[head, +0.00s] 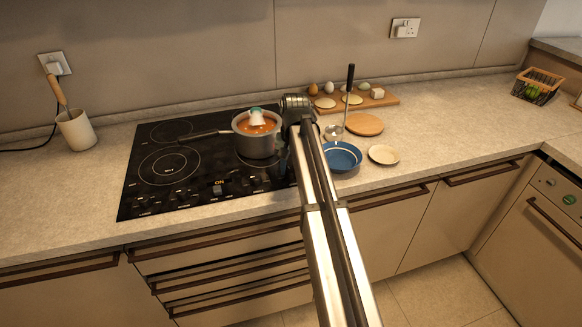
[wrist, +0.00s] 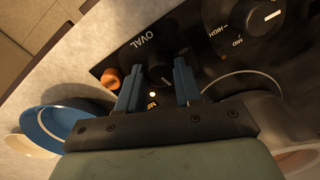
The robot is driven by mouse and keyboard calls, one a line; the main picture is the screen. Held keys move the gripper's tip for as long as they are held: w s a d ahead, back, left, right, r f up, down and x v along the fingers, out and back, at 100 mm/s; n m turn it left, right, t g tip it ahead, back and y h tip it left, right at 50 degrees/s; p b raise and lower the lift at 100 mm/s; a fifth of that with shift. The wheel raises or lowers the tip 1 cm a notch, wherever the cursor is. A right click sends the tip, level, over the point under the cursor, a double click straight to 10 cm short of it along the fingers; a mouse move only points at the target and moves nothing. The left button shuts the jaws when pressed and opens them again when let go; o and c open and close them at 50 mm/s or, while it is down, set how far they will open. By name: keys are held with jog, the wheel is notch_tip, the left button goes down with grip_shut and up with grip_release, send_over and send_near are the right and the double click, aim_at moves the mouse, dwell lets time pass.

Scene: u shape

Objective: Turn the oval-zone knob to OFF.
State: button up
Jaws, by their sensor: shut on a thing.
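The black oval-zone knob (wrist: 160,75) sits on the cooktop panel beside the printed word OVAL in the wrist view. My gripper (wrist: 159,68) has one blue-grey finger on each side of this knob and is shut on it. A small light glows between the fingers, next to a partly hidden label that starts with "M". In the head view my gripper (head: 284,158) is at the right front of the black cooktop (head: 130,205), and my arm hides the knob. The knob's exact pointer direction cannot be made out.
A grey pot (head: 256,147) of orange soup stands just behind my gripper. Another knob (wrist: 262,16) is beside the oval one. An orange round thing (wrist: 110,77) lies near the fingers.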

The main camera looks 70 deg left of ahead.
jog(key=shift+c, duration=1.1)
jog(key=n, duration=0.3)
jog(key=shift+n, duration=0.4)
jog(key=n, duration=0.3)
jog(key=shift+n, duration=0.3)
jog(key=n, duration=0.4)
jog(key=shift+h, duration=0.3)
jog(key=shift+a+n, duration=0.1)
jog(key=shift+n, duration=1.9)
